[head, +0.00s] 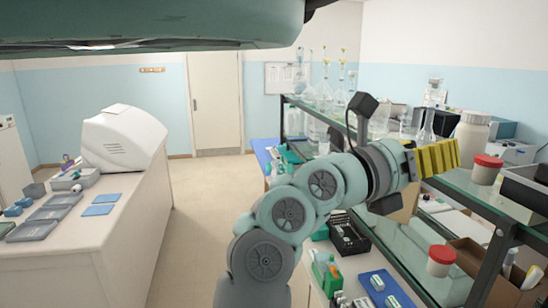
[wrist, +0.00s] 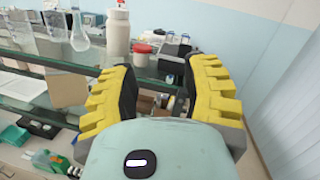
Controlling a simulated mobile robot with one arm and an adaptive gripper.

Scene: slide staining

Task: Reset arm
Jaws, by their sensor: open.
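My gripper (head: 440,158) is at the end of my arm, raised in front of the shelving at the right of the head view. In the wrist view its two yellow padded fingers (wrist: 166,92) stand apart with nothing held between them. In the head view the fingers overlap the shelf area near a white bottle (head: 471,134) and a red-lidded jar (head: 486,169). Whether they touch anything there is hard to tell from the head view; the wrist view shows the bottle (wrist: 118,35) beyond the fingers.
A glass shelf unit (head: 452,184) with several flasks runs along the right bench. A second red-lidded jar (head: 440,260) stands on the lower shelf. A white machine (head: 122,140) and slide trays are on the left bench (head: 85,239). The floor (head: 207,205) between is clear.

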